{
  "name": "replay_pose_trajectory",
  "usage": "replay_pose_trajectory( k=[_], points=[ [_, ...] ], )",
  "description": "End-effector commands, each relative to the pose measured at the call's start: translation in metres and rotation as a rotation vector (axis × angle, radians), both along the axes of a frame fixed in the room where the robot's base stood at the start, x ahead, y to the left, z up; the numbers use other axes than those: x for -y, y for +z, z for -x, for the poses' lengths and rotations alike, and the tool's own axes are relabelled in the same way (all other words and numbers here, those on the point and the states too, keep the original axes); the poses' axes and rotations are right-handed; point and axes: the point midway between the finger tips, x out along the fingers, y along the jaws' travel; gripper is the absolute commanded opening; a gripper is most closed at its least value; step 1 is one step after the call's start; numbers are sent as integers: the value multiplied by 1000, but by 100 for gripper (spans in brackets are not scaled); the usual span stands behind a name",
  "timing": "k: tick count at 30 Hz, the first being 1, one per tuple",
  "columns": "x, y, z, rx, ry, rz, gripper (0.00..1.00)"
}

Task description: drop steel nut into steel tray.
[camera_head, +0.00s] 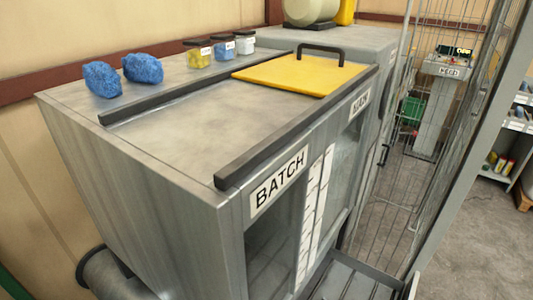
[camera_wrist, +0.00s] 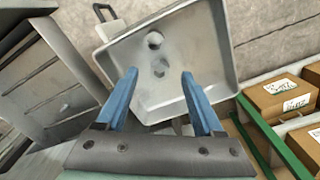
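In the wrist view my gripper (camera_wrist: 159,73) has two blue fingers spread well apart, with nothing held between them. Beyond the fingertips lies a pale steel tray (camera_wrist: 212,65) with raised walls, seen tilted in the picture. A small round grey thing (camera_wrist: 154,40), likely the steel nut, shows against the tray floor. A second, fainter grey mark (camera_wrist: 160,68) lies just below it; I cannot tell whether it is another piece, a stain or a shadow. Neither my gripper nor the tray shows in the head view.
Cardboard boxes (camera_wrist: 280,97) stand behind a green rail (camera_wrist: 272,138) at right. A grey slatted structure (camera_wrist: 45,75) is at left. In the head view, a grey BATCH cabinet (camera_head: 150,150) carries a yellow lid (camera_head: 300,74), blue lumps (camera_head: 102,79) and small jars (camera_head: 199,54). A wire fence (camera_head: 395,210) stands right.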

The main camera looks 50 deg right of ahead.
Motion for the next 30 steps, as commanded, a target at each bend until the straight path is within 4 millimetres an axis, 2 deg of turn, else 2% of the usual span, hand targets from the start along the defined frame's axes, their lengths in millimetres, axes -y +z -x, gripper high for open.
replay_pose_trajectory(
  k=[7, 11, 14, 24, 30],
  points=[
    [0, 1, 0, 0, 0, 0, 69],
    [0, 11, -1, 2, 0, 1, 69],
    [0, 27, -1, 3, 1, 3, 69],
    [0, 99, -1, 3, 2, 3, 69],
    [0, 124, 0, 0, 1, 1, 69]
  ],
)
